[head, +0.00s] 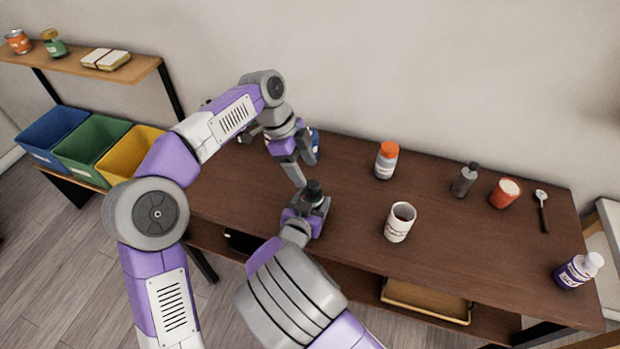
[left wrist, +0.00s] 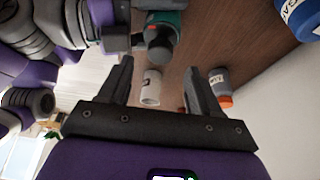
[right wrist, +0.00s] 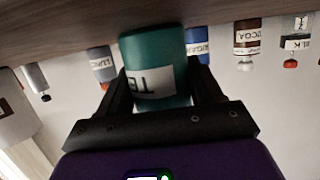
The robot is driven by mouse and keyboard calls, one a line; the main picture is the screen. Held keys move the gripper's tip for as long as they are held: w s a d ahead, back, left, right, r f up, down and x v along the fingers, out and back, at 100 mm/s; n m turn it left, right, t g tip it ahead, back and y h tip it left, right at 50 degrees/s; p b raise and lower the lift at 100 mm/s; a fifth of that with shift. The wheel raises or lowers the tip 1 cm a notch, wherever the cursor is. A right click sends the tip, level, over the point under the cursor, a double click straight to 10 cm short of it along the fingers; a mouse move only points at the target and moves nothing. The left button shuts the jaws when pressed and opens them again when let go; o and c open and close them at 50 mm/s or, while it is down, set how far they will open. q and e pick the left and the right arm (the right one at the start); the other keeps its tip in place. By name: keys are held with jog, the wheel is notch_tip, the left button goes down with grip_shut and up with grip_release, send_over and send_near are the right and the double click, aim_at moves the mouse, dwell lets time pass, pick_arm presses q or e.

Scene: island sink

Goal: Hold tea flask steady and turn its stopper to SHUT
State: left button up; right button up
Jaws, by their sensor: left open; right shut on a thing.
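The tea flask is a green cylinder (right wrist: 155,60) with a partly visible white label, between the fingers of my right gripper (right wrist: 160,92) in the right wrist view. My right gripper is shut on its body. In the head view the flask's dark stopper (head: 314,188) shows above the right gripper (head: 307,207), which hides most of the body. The left wrist view shows the flask's green body (left wrist: 165,18) and its dark round stopper (left wrist: 161,46). My left gripper (head: 297,174) is open and empty, beside and above the stopper. I cannot read the stopper's setting.
A white mug (head: 398,224) stands right of the flask. Behind are an orange-capped jar (head: 386,160) and a blue container (head: 315,141) partly behind my left gripper. Farther right are a grey bottle (head: 465,180), a red container (head: 504,194), a spoon (head: 543,212) and a white-capped bottle (head: 579,270).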

aim_at(312, 183)
pick_arm(q)
jog(key=shift+x, duration=2.25)
jog(key=c, duration=1)
jog(key=shift+c, duration=0.3)
